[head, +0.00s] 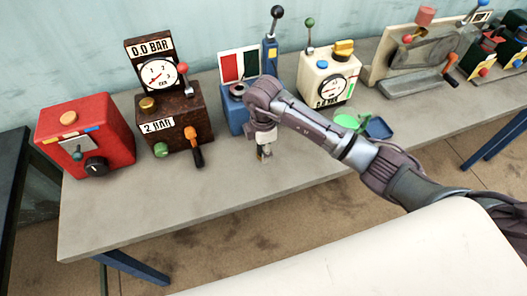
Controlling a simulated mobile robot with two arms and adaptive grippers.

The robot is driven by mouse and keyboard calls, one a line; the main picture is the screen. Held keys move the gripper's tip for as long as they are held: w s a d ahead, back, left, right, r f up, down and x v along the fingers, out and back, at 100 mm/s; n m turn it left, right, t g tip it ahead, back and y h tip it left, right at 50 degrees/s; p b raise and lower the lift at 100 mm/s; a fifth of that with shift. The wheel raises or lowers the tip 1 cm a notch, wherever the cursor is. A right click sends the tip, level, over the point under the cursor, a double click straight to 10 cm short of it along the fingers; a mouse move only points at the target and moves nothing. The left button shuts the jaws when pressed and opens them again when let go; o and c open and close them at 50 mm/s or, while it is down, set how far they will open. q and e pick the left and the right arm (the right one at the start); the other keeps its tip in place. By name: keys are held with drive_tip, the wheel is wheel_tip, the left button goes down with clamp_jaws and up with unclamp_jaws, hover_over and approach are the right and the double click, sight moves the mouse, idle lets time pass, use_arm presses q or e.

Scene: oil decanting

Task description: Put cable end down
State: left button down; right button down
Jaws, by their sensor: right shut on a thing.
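My right gripper (264,154) points down over the grey bench, in front of the blue device (234,118). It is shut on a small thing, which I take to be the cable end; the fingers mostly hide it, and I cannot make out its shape. No cable run shows clearly. I cannot tell whether the held end touches the bench top. My right arm comes in from the right and covers part of the blue device. My left gripper is out of view.
On the bench (225,205) stand a red box (112,125), a brown gauge box (190,105) with an orange-handled lever, and a cream gauge box (322,82). A green round piece (346,121) and a blue tray (379,127) lie right. The bench's front left is clear.

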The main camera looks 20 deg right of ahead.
wheel_tip(320, 180, down, 2)
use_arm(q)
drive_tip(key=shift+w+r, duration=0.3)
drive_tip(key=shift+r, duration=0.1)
use_arm(e)
drive_tip(key=shift+f, duration=0.15)
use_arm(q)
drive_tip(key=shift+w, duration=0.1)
use_arm(e)
drive_tip(key=shift+f, duration=0.1)
drive_tip(key=shift+f, duration=0.5)
drive_tip(key=c, duration=0.6)
unclamp_jaws()
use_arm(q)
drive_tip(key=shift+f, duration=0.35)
